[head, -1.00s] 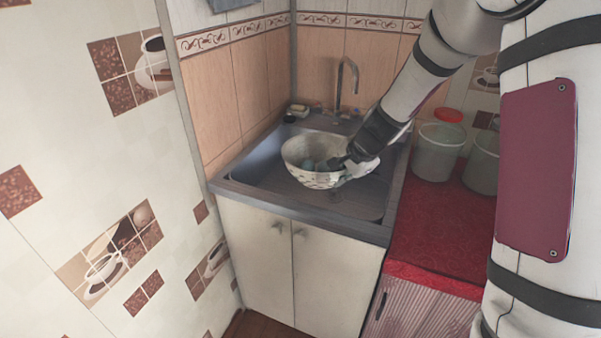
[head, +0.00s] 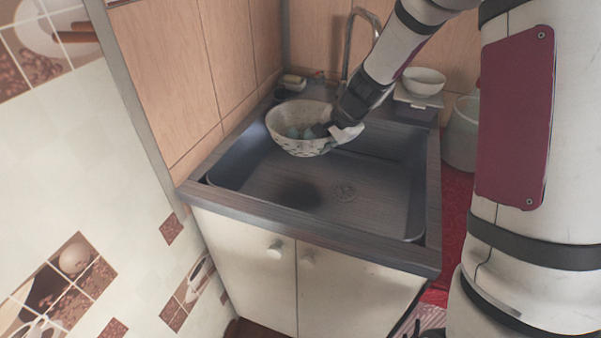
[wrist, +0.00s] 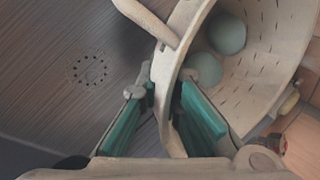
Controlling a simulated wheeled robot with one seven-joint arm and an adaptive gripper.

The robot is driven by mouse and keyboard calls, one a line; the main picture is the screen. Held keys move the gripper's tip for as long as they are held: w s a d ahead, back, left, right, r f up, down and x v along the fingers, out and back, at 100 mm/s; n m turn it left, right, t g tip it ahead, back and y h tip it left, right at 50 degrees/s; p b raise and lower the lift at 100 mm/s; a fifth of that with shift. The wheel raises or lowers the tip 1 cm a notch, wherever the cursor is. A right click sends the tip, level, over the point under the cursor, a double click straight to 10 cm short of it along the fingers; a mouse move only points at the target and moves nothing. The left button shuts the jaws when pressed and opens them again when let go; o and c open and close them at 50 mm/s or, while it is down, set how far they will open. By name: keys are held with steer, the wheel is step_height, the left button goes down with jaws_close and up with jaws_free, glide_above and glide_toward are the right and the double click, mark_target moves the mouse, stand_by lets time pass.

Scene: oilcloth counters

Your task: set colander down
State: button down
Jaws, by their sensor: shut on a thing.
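The colander (head: 288,146) is a pale bowl with small slots. It hangs roughly level above the left back part of the dark metal sink (head: 380,205), and a shadow lies on the basin floor below and in front of it. A few round grey-green things (wrist: 227,35) lie inside the colander. My gripper (head: 338,132) is shut on the near right part of the colander's rim. In the wrist view, my gripper (wrist: 163,98) has one green-padded finger on each side of the colander wall (wrist: 172,70). The colander's far underside is hidden.
The drain (head: 344,192) and the basin floor around it are clear. The faucet (head: 347,45) stands behind the sink. A small white bowl (head: 424,80) sits at the back right. A grey container (head: 461,135) stands on the red counter. Tiled walls bound the left and back.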

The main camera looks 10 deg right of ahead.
steer(key=shift+w+f+b, duration=0.45)
steer(key=shift+w+f, duration=0.1)
steer(key=shift+f, duration=0.5)
step_height(320, 180, down, 10)
steer(key=b, duration=0.4)
steer(key=shift+r+b, duration=0.25)
steer(key=shift+b, duration=0.05)
steer(key=c, duration=2.2)
jaws_free()
steer(key=shift+f, duration=0.1)
steer(key=o, duration=0.4)
